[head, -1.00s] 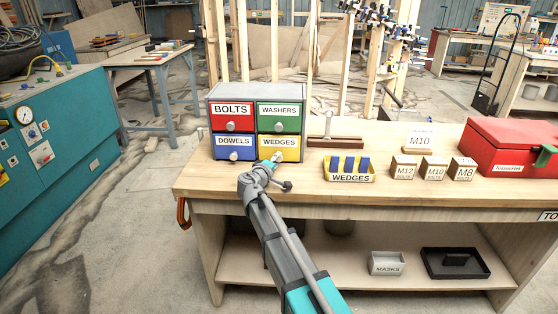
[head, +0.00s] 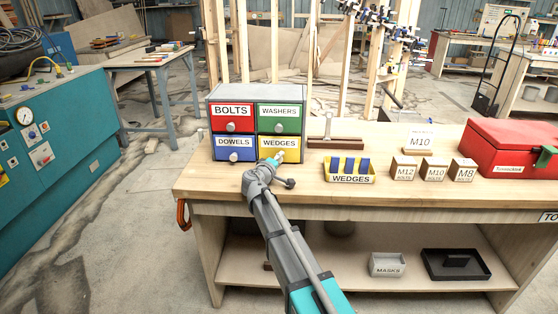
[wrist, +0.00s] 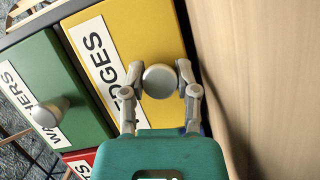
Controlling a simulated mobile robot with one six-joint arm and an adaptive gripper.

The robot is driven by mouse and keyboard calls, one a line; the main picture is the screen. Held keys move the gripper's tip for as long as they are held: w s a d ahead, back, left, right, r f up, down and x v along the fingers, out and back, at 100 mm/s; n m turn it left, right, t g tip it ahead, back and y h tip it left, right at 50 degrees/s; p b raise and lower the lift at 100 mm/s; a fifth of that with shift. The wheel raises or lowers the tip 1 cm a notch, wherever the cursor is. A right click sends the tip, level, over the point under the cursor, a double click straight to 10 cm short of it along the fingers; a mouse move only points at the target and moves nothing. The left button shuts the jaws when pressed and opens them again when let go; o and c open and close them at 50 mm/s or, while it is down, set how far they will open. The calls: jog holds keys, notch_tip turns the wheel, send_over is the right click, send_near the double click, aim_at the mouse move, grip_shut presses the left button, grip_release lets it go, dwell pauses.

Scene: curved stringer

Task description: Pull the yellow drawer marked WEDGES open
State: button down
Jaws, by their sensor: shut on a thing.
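The yellow drawer marked WEDGES (head: 288,143) is the lower right one in a small grey cabinet (head: 255,91) on the bench. It looks shut, its front about level with the other drawers. It also fills much of the wrist view (wrist: 128,45). Its round grey knob (wrist: 159,81) sits between the two fingers of my gripper (wrist: 162,92). My gripper is shut on the knob, one finger on each side. In the head view my gripper (head: 276,160) is in front of the yellow drawer and covers its lower left part.
Red BOLTS (head: 230,115), green WASHERS (head: 279,117) and blue DOWELS (head: 234,148) drawers surround it. A yellow WEDGES bin (head: 350,178) with blue pieces stands to the right on the bench (head: 320,196). The bench top before the cabinet is otherwise clear.

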aim_at(277, 188)
jog(key=s, duration=1.2)
jog(key=c, duration=0.6)
grip_release()
jog(key=shift+w, duration=0.1)
